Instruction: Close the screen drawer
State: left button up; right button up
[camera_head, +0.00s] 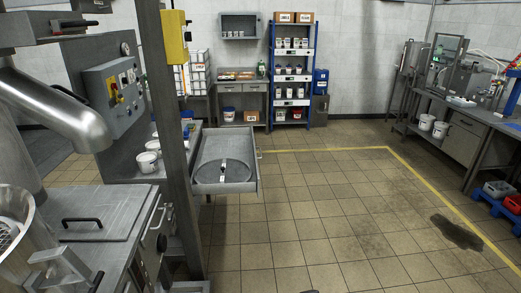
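The screen drawer (228,188) is pulled out from the grey cabinet behind the steel post, in the left middle of the view. It is an open metal tray, and a round screen (208,174) lies flat in it with a pale strip across its middle. A handle shows on the drawer's right end. The post hides part of the drawer's left side. Neither of my grippers can be made out in this view. A small dark thing at the bottom edge is too cut off to identify.
A steel post (172,130) stands just left of the drawer. A steel machine with a black-handled lid (100,228) fills the lower left. White tubs (146,162) stand beside the post. The tiled floor (310,215) right of the drawer is open, with a dark stain (457,232) farther right.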

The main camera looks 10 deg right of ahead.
aim_at(239, 142)
jog(key=i+l, duration=0.15)
jog(key=l, duration=0.25)
jog(key=i+l+u, duration=0.1)
jog(key=l, duration=0.3)
jog(key=i+l, duration=0.2)
jog(key=l, duration=0.2)
jog(key=i+l, duration=0.15)
jog(key=l, duration=0.25)
jog(key=i+l+u, duration=0.1)
jog(key=l, duration=0.35)
jog(key=i+l, duration=0.15)
jog(key=l, duration=0.25)
jog(key=i+j+z, duration=0.45)
jog(key=i, duration=0.55)
jog(key=i+j+z, duration=0.45)
jog(key=i+j, duration=0.4)
jog(key=j, duration=0.15)
